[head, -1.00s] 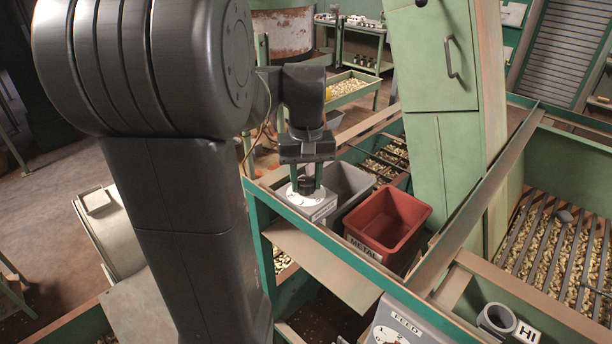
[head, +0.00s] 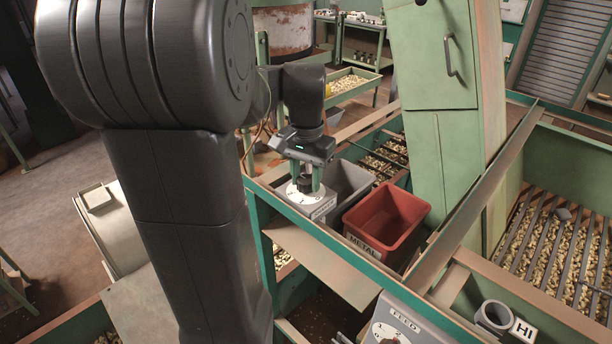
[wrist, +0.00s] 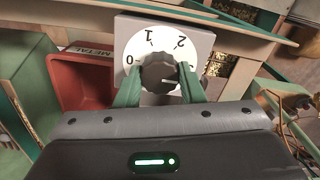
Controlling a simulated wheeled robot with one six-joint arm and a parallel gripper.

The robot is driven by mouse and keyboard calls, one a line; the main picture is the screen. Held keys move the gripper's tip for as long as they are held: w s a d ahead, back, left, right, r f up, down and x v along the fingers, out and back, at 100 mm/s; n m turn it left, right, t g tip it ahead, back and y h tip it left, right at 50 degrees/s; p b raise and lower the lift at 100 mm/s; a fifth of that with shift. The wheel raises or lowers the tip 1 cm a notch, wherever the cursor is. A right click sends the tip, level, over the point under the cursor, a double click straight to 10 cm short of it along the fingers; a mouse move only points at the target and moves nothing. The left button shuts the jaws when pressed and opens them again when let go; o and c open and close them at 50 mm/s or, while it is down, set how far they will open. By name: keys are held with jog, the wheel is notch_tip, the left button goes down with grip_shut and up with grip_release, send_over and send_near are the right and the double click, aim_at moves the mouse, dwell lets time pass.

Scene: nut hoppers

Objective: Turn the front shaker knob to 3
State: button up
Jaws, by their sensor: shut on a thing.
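The shaker knob, dark and ribbed (wrist: 161,72), sits on a white dial face (wrist: 141,44) of a grey box in the wrist view. The numbers 1 and 2 show; marks at the left and right edges are partly hidden by my fingers. A short white mark shows on the knob's lower right side; which number it matches I cannot tell. In the head view the knob (head: 305,184) stands on the dial box (head: 318,209). My gripper (head: 306,180) is above it, its green fingers shut on the knob's two sides, as the wrist view also shows (wrist: 160,79).
A red bin labelled METAL (head: 385,222) and a grey bin (head: 347,185) stand right beside the dial box. A FEED dial box (head: 405,322) is at the bottom. A green rail (head: 335,247) runs in front, and a green column (head: 440,110) rises behind.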

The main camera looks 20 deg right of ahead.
aim_at(306, 179)
dwell(0.4)
jog(key=o, duration=1)
jog(key=shift+r, duration=0.1)
notch_tip(306, 179, up, 14)
jog(key=b, duration=0.1)
jog(key=shift+f, duration=0.25)
notch_tip(306, 179, down, 14)
jog(key=shift+r+p, duration=0.15)
jog(key=shift+p, duration=0.35)
